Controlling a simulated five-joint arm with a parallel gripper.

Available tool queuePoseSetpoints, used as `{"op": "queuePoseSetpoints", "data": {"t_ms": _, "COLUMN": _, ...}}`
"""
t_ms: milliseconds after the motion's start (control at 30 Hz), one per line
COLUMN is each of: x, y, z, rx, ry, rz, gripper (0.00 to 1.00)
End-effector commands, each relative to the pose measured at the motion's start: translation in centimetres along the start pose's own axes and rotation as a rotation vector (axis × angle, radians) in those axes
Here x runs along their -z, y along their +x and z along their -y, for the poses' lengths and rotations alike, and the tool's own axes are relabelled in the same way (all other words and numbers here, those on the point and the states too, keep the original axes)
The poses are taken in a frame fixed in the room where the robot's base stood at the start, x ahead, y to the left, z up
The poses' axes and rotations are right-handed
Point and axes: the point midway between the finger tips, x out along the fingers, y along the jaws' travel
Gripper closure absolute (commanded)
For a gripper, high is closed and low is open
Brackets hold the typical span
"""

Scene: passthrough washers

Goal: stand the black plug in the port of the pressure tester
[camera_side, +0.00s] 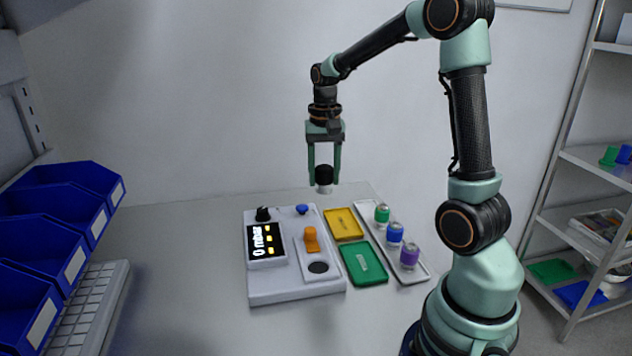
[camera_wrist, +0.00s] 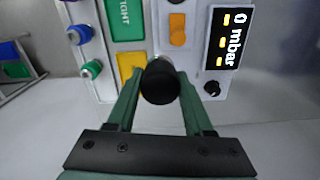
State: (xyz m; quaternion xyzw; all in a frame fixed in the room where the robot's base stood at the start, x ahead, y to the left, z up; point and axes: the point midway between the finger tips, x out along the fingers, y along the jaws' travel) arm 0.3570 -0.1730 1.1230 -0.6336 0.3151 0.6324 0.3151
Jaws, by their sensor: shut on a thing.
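My gripper (camera_side: 324,177) is shut on the black plug (camera_side: 324,172), which has a black top and a pale lower end. It holds the plug upright in the air, above and behind the pressure tester (camera_side: 270,290). In the wrist view the plug (camera_wrist: 160,82) sits between the green fingers. The tester is a white box with a lit screen (camera_side: 265,242) reading 0 mbar, an orange lever (camera_side: 311,239), a black knob (camera_side: 263,214) and a blue button (camera_side: 302,209). Its round dark port (camera_side: 318,267) is at the front right and looks empty.
A yellow tray (camera_side: 344,224) and a green tray (camera_side: 364,264) lie right of the tester. Beyond them a white rack (camera_side: 417,272) holds green, blue and purple-topped plugs. Blue bins (camera_side: 75,190) stand at the left. The table behind the tester is clear.

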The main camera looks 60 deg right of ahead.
Motion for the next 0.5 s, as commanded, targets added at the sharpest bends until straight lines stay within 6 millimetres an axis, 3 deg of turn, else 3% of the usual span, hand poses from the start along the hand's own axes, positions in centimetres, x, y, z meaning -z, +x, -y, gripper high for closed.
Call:
{"op": "queuePoseSetpoints", "data": {"t_ms": 33, "x": -1.9, "y": 0.4, "z": 0.8, "rx": 0.0, "ry": -0.05, "rz": 0.0, "gripper": 1.0}}
{"op": "queuePoseSetpoints", "data": {"t_ms": 200, "x": -6.8, "y": 1.9, "z": 2.0, "rx": 0.001, "ry": -0.172, "rz": -0.001, "gripper": 1.0}}
{"op": "queuePoseSetpoints", "data": {"t_ms": 333, "x": -9.3, "y": 2.7, "z": 2.3, "rx": 0.001, "ry": -0.234, "rz": -0.001, "gripper": 1.0}}
{"op": "queuePoseSetpoints", "data": {"t_ms": 500, "x": -10.7, "y": 3.3, "z": 2.3, "rx": 0.001, "ry": -0.269, "rz": -0.001, "gripper": 1.0}}
